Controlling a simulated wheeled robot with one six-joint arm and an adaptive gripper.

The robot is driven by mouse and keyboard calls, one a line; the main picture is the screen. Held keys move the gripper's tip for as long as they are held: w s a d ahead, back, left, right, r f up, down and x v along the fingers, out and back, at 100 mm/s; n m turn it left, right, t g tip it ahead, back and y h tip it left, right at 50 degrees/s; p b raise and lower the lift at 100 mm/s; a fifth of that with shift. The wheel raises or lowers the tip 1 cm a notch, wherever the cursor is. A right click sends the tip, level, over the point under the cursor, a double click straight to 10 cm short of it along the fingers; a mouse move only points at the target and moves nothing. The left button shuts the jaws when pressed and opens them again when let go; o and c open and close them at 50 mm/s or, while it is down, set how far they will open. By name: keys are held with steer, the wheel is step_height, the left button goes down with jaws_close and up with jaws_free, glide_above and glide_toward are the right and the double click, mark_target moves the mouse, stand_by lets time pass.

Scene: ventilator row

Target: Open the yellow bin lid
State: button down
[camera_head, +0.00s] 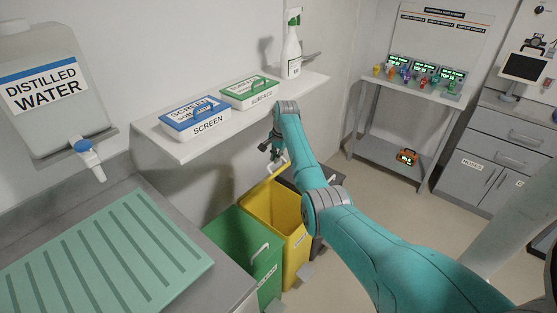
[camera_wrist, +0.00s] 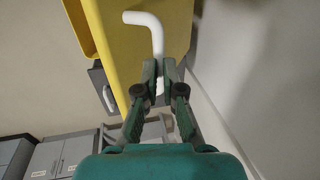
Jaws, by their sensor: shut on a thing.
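The yellow bin (camera_head: 291,240) stands on the floor below the wall shelf, between a green bin and a grey one. Its yellow lid (camera_wrist: 140,50) is tilted up, and part of the bin's inside shows in the head view. A white bent handle (camera_wrist: 156,35) is on the lid. My gripper (camera_wrist: 160,72) is shut on this handle; its fingers close around the lower part of it. In the head view my gripper (camera_head: 272,150) is above the bin, close to the wall, and my arm hides part of the bin's right side.
The green bin (camera_head: 240,240) is to the left, shut, with a white handle. The wall shelf (camera_head: 190,145) with a blue box, a green box and a spray bottle hangs close above my gripper. A grey counter (camera_head: 190,275) is at left. Open floor (camera_head: 370,190) lies to the right.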

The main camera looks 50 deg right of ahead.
steer(key=shift+s+a+f, duration=0.15)
steer(key=shift+f, duration=0.45)
steer(key=shift+s+a+f, duration=0.1)
steer(key=shift+a+f, duration=0.05)
steer(key=shift+f, duration=0.4)
steer(key=c, duration=1.4)
jaws_free()
steer(key=shift+w+d+f, duration=0.1)
steer(key=shift+w+f, duration=0.05)
steer(key=shift+f, duration=0.15)
steer(key=shift+o, duration=1)
steer(key=shift+w+d, duration=0.1)
steer(key=shift+w, duration=0.05)
steer(key=shift+d+r, duration=0.1)
steer(key=shift+r, duration=0.35)
steer(key=v, duration=1.1)
steer(key=shift+r, duration=0.2)
